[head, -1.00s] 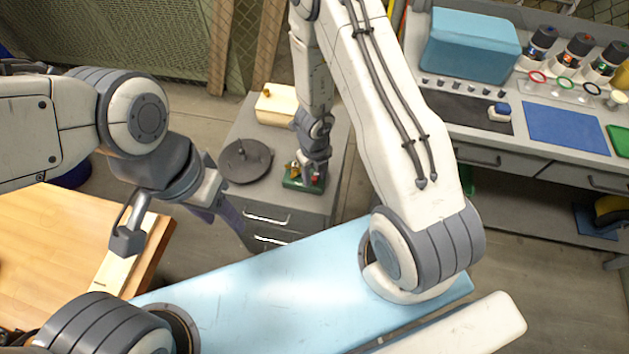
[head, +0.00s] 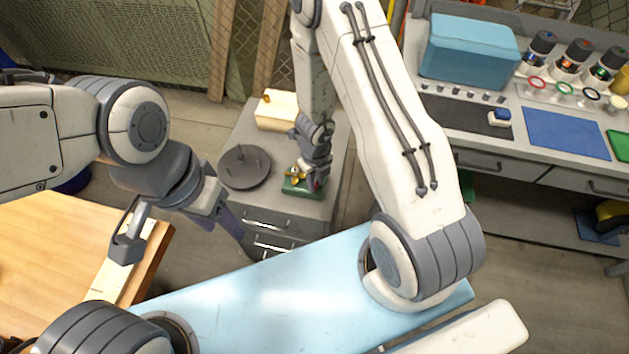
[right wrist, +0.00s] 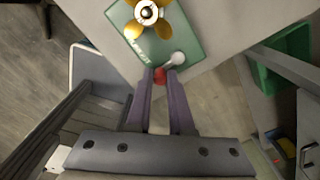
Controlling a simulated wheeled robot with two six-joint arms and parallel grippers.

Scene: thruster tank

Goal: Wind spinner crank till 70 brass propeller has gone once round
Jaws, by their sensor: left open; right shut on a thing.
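The spinner has a green base (right wrist: 188,38) on top of a grey cabinet, and the brass propeller (right wrist: 133,29) stands on it. In the head view the propeller (head: 293,174) shows just left of my right gripper (head: 316,181). In the right wrist view the crank is a pale arm (right wrist: 176,59) with a red knob (right wrist: 159,76). My right gripper (right wrist: 162,75) is shut on the red knob, at the base's near edge. My left gripper (head: 229,222) is open and empty, in front of the cabinet and clear of the spinner. Its fingertips are hard to make out.
The grey cabinet (head: 266,203) also holds a dark round disc with pegs (head: 245,167) and a cream box (head: 277,111). A wooden table (head: 50,240) is at left. A workbench with a blue box (head: 468,50) stands at right.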

